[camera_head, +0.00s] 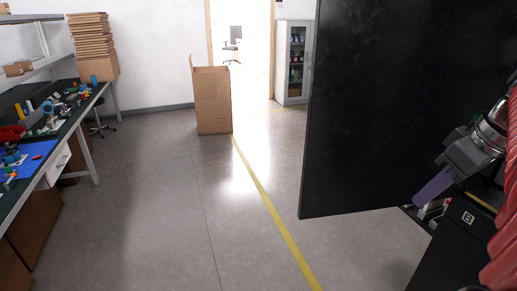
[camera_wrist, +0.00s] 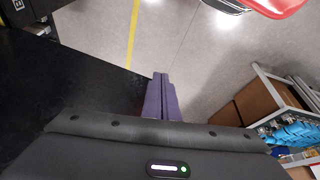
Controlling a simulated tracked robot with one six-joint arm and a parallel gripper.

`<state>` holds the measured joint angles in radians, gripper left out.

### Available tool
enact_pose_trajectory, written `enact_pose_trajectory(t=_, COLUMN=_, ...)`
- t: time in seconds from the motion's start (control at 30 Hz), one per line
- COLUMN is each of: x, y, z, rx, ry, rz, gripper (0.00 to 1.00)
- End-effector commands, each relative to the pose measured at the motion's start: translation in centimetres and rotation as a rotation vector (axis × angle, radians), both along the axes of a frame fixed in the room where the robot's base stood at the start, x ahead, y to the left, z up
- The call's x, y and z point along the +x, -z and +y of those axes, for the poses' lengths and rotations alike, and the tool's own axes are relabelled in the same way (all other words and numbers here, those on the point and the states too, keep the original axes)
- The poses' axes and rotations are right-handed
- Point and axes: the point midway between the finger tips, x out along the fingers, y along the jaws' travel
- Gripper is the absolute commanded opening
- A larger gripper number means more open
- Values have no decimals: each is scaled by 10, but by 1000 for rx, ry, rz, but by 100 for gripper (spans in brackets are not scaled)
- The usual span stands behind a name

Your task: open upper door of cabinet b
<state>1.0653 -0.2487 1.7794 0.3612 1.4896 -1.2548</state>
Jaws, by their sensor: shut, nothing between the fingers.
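The upper door (camera_head: 390,100) is a large black panel. It stands swung out from cabinet B, and its free edge hangs over open floor. The lower black part of cabinet B (camera_head: 440,255) carries a "B" label at the right. My gripper (camera_head: 418,200) has purple fingers, closed together and empty, in front of the door's lower right part. In the wrist view the shut fingers (camera_wrist: 160,78) point past the edge of a black panel (camera_wrist: 80,85), which looks like the door. I cannot tell whether they touch it. The cabinet's inside is mostly hidden.
A workbench (camera_head: 66,128) with tools runs along the left. A cardboard box (camera_head: 212,105) stands on the floor near the doorway, with a grey cabinet (camera_head: 294,65) behind. The floor (camera_head: 160,200) between bench and door is clear, with a yellow line (camera_head: 262,195).

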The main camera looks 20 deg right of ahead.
Motion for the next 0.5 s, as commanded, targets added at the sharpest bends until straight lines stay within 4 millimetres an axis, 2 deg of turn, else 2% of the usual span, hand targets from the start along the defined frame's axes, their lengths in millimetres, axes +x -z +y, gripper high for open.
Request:
enact_pose_trajectory(t=0.27, x=5, y=14, z=1, rx=2, ry=2, rz=1, gripper=0)
enact_pose_trajectory(t=0.5, x=17, y=46, z=3, rx=2, ry=2, rz=1, gripper=0)
